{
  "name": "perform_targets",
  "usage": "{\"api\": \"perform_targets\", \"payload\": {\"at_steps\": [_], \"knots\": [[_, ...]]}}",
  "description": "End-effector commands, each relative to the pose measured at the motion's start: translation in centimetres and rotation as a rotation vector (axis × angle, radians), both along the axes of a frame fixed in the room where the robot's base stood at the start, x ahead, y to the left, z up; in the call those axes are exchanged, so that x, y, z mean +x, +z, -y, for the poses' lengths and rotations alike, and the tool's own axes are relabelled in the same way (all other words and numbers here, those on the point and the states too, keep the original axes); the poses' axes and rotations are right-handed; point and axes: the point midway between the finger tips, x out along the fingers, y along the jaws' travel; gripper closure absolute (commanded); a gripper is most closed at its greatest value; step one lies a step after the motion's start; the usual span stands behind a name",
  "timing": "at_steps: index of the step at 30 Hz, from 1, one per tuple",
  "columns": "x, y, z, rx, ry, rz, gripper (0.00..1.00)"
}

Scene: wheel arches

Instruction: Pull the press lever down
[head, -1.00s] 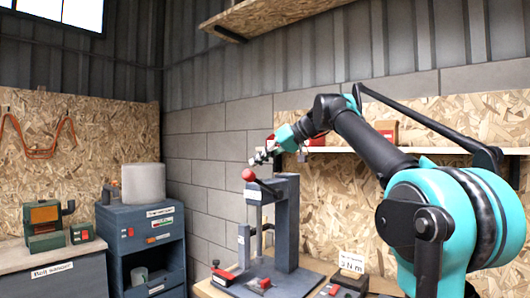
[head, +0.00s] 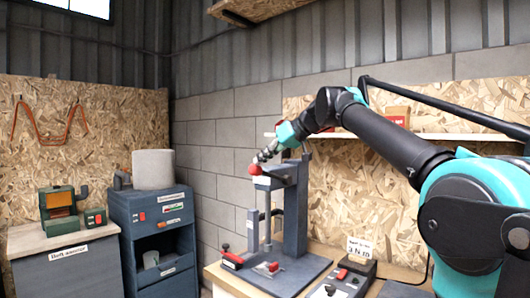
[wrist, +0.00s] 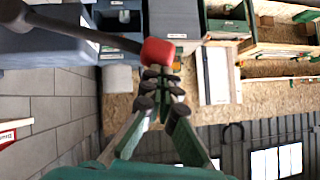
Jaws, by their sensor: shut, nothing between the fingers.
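The press (head: 294,215) is a dark grey upright frame on a base plate on the bench. Its lever ends in a red knob (head: 255,169) at the upper left, standing at about the height of the press top. In the wrist view the dark lever (wrist: 85,30) runs from the upper left to the red knob (wrist: 158,52). My gripper (head: 264,157) is shut and empty, just above and beside the knob. Its fingertips also show in the wrist view (wrist: 160,73), right by the knob; I cannot tell whether they touch it.
A control box (head: 338,285) and a small sign (head: 360,247) stand right of the press. A blue cabinet (head: 150,215) with a grey cylinder on top and a bench (head: 62,250) with a green machine stand left. A shelf (head: 430,137) runs behind my arm.

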Motion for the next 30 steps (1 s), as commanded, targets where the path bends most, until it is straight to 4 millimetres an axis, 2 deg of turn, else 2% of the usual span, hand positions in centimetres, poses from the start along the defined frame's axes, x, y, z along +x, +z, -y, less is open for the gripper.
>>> {"api": "perform_targets", "payload": {"at_steps": [7, 18, 24, 30], "knots": [[-1.7, -4.3, -1.3, -0.138, 0.005, 0.177, 1.00], [-2.3, -10.9, -1.8, -0.344, 0.003, 0.442, 1.00], [-2.0, -13.6, -1.5, -0.428, 0.001, 0.550, 1.00], [-1.6, -15.3, -1.3, -0.483, 0.000, 0.619, 1.00]]}}
